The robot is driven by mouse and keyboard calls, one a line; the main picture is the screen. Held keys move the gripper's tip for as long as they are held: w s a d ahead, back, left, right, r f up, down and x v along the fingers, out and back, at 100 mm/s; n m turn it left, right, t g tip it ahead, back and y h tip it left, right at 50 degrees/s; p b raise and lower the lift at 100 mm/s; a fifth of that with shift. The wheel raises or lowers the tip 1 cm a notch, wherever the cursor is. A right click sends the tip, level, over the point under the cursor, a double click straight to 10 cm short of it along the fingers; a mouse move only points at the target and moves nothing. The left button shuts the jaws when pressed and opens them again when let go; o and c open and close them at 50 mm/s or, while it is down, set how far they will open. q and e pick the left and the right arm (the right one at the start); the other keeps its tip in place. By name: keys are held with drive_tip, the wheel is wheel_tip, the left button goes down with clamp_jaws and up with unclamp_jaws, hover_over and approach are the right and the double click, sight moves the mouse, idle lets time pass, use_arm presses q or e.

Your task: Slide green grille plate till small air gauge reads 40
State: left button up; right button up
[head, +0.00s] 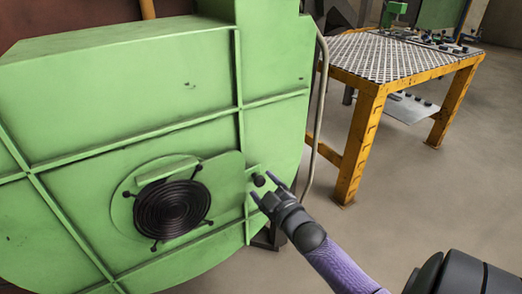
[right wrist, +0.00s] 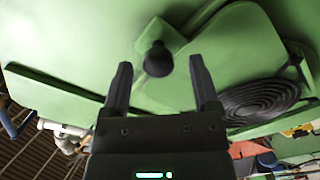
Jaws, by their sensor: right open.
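The green grille plate (head: 222,172) lies flat against the green furnace housing, beside and partly across the round black grille (head: 172,208). A black knob (head: 258,180) sticks out at its right end. My right gripper (head: 265,187) is open at the knob, its fingers pointing at the housing. In the right wrist view the knob (right wrist: 158,58) shows between the two open fingertips (right wrist: 160,68), with space on both sides. The plate (right wrist: 225,58) and grille (right wrist: 262,98) show to the right there. I see no small air gauge. My left gripper is out of view.
The green housing (head: 110,90) has raised ribs close to the plate and knob. A grey pipe (head: 320,110) runs down its right edge. A yellow-framed table (head: 368,110) with small parts on it stands at the back right. Bare floor (head: 420,190) lies between.

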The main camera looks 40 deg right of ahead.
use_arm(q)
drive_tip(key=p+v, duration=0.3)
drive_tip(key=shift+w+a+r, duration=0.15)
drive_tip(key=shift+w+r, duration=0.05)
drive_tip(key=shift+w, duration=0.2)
use_arm(e)
drive_tip(key=v, duration=0.7)
drive_tip(key=shift+s, duration=0.4)
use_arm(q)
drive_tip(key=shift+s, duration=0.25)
use_arm(e)
drive_tip(key=shift+a, duration=0.1)
